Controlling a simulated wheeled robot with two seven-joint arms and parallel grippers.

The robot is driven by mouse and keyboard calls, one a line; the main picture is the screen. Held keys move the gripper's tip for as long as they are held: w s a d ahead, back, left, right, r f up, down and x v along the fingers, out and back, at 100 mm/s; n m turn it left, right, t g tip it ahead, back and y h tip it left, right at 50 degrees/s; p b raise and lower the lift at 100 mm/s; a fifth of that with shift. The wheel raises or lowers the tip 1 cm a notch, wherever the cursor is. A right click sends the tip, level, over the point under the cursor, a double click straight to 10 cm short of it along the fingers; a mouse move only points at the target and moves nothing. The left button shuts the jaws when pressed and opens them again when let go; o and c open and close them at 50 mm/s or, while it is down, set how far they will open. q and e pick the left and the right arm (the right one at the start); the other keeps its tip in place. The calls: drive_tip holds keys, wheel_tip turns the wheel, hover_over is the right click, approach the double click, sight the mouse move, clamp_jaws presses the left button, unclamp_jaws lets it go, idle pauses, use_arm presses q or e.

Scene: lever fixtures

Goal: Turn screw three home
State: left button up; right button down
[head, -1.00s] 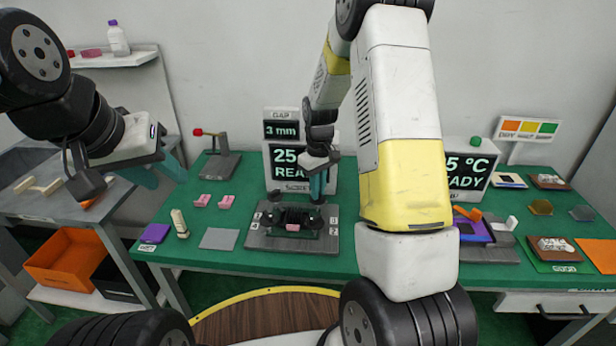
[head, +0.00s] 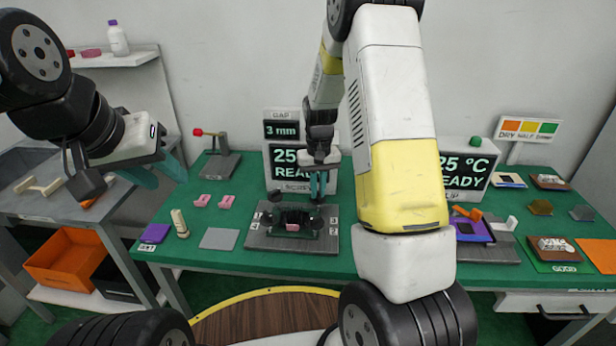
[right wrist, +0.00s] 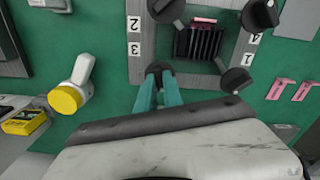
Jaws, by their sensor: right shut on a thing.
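The screw fixture (head: 255,240) is a grey plate on the green bench with a dark central block and black knobs at its corners, numbered 1 to 4. My right gripper (right wrist: 160,82) points down with its teal fingers shut on the black knob of screw three (right wrist: 158,67), beside the label 3 (right wrist: 134,49). In the head view my right gripper (head: 318,197) stands over the fixture's back right corner. The fingers partly hide the knob, and its turn angle cannot be told. My left gripper (head: 158,176) hangs open and empty at the left, away from the fixture.
The other knobs stand close by: screw two (right wrist: 166,9), screw four (right wrist: 258,14) and screw one (right wrist: 237,80). A gap display (head: 282,130) stands behind the fixture. Pink clips (head: 225,202) and a grey pad (head: 220,238) lie to the left.

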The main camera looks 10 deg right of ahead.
drive_tip(key=m, duration=0.4)
drive_tip(key=shift+m, duration=0.3)
drive_tip(key=m, duration=0.3)
drive_tip(key=shift+m, duration=0.3)
drive_tip(key=m, duration=1.4)
drive_tip(key=shift+m, duration=0.3)
drive_tip(key=m, duration=0.3)
drive_tip(key=shift+m, duration=2.2)
